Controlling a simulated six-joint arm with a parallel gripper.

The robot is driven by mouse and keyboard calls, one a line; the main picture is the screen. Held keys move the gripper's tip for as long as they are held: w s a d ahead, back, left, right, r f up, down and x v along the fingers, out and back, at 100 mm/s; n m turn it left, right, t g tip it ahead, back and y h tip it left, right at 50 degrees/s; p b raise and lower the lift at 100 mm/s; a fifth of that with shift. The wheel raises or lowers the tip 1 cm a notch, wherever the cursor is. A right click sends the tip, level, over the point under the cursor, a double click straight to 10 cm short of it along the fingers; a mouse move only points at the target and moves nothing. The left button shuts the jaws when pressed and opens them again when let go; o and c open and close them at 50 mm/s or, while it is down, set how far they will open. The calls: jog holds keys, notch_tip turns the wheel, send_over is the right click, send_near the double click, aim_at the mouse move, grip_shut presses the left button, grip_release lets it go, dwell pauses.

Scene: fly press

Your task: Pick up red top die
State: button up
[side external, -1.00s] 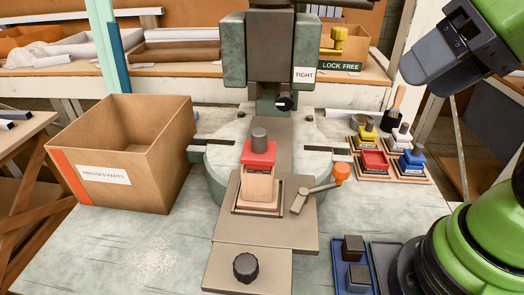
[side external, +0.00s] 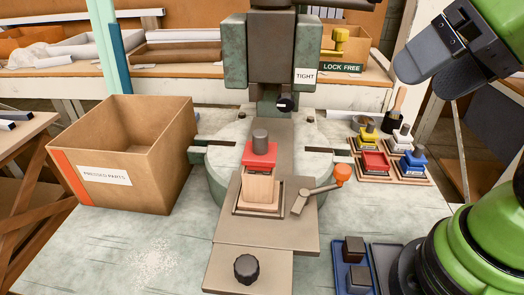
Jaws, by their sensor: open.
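The red top die (side external: 260,152) is a red plate with a dark grey cylindrical stem on top. It sits upright on a light wood-coloured block on the sliding plate under the press head. My gripper (side external: 432,82) is at the upper right, well above and to the right of the die. It is open and empty, with its dark fingers pointing down and left. Nothing hides the red die from this side.
The press head (side external: 270,50) with a "TIGHT" label hangs behind the die. An orange-knobbed lever (side external: 342,174) stands right of it. A "PRESSED PARTS" box (side external: 125,180) is left. Yellow, white and blue dies (side external: 411,163) stand right. A blue tray (side external: 338,282) holds dark blocks.

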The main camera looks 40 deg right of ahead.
jog(key=g+h, duration=0.2)
jog(key=g, duration=0.5)
send_over(260, 133)
jog(key=shift+a+f, duration=0.1)
jog(key=shift+f, duration=0.6)
jog(key=shift+a+f, duration=0.1)
jog(key=shift+f, duration=0.25)
jog(key=f, duration=0.9)
jog(key=shift+d+f, duration=0.2)
jog(key=shift+f, duration=0.05)
jog(key=c, duration=0.9)
